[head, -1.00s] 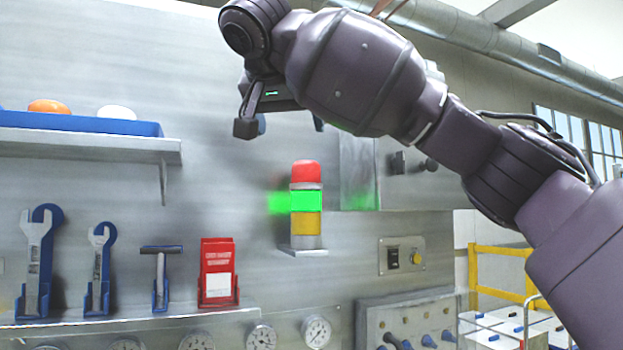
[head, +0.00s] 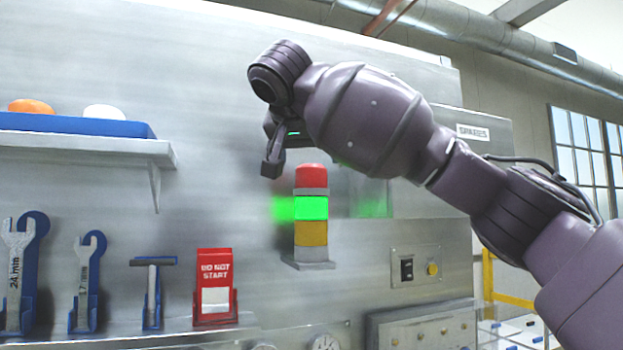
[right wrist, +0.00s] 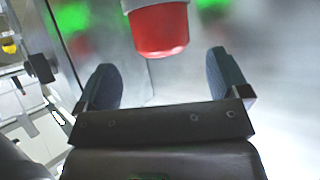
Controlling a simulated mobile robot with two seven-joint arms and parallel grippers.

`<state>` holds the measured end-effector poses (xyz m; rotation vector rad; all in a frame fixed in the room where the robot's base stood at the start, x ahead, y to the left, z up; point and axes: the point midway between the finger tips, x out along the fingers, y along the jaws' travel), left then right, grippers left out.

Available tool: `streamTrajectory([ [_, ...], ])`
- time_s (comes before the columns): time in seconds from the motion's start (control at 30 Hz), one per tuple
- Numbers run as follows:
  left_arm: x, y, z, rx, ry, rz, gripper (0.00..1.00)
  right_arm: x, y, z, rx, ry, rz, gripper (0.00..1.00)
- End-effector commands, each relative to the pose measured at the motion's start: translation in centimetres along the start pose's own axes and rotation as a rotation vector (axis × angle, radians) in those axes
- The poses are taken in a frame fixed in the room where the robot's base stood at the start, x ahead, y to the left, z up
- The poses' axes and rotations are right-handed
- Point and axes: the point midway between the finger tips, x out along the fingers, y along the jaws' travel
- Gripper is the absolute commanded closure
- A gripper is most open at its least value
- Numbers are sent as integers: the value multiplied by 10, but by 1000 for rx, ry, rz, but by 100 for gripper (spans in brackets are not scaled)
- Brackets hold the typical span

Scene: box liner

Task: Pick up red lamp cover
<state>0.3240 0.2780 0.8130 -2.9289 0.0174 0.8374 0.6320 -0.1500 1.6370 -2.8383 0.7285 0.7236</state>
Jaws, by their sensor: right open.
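The red lamp cover (head: 311,176) is the domed top of an upright signal tower, above a lit green section (head: 311,208) and a yellow section (head: 311,233). My right gripper (head: 292,158) is open, just above and around the level of the cover's top. One finger shows left of the cover, and the other is hidden behind my arm. In the right wrist view, the red cover (right wrist: 160,30) lies in line with the gap between the two spread fingers (right wrist: 166,80), with no visible contact. My left gripper is not in view.
The tower stands on a small bracket (head: 308,264) on a metal wall panel. A shelf (head: 90,148) with a blue tray (head: 75,125) is at the left. Wrenches and a red sign box (head: 214,285) sit lower left. A switch plate (head: 416,266) is lower right.

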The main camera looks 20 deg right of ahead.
Motion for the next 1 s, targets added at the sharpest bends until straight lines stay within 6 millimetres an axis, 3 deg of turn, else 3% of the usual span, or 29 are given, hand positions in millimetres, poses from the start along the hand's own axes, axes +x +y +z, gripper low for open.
streamTrajectory([
  [0.4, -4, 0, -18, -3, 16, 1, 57, 47, -2, 4, 0, -2, 2, 6],
  [0.7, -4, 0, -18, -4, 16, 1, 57, 52, -2, 5, 0, -1, 0, 6],
  [0.77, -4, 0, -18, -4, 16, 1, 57, 52, -2, 5, 0, -1, 0, 12],
  [1.0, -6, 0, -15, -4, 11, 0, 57, 52, -2, 5, 0, -1, 0, 49],
])
